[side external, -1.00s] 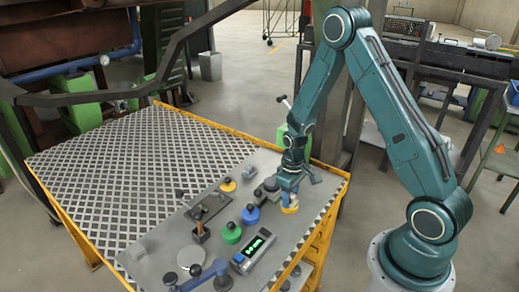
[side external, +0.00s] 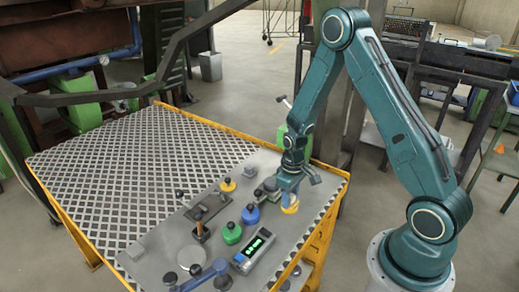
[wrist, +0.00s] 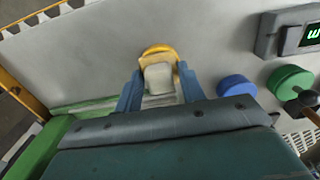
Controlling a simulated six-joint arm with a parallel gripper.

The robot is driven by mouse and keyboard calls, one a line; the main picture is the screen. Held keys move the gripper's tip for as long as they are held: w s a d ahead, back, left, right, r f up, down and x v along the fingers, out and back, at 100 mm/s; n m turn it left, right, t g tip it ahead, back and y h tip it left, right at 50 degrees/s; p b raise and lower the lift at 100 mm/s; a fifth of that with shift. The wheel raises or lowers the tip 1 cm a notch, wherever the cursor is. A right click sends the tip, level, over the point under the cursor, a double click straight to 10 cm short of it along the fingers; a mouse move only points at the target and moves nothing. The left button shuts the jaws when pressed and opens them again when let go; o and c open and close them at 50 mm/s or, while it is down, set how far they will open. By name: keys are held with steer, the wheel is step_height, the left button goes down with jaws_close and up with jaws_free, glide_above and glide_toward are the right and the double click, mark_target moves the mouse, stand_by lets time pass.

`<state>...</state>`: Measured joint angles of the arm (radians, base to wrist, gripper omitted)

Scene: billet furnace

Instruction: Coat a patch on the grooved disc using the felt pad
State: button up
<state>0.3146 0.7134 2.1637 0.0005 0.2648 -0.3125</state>
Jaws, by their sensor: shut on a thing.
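My gripper (side external: 290,196) is at the right end of the grey plate, low over it. In the wrist view its two blue fingers (wrist: 158,85) are shut on a pale block with a yellow rounded edge, which I take for the felt pad (wrist: 158,75). The yellow part (side external: 290,209) also shows under the gripper in the side view. I cannot tell whether it touches the plate. A pale round disc (side external: 191,256) lies at the near left of the plate and may be the grooved disc. Its grooves are too small to make out.
On the plate stand a blue knob (side external: 250,215), a green knob (side external: 231,233), a yellow knob (side external: 228,185), a dark tray (side external: 208,206) and a box with a lit display (side external: 253,250). A blue-handled tool (side external: 205,275) lies at the front. The chequered table top (side external: 130,160) is mostly clear.

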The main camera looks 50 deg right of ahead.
stand_by(0.7)
steer(key=shift+r, duration=3.5)
steer(key=shift+a, duration=0.1)
steer(key=w+a, duration=0.5)
steer(key=a, duration=0.6)
steer(key=shift+a+r, duration=0.15)
steer(key=shift+r, duration=0.25)
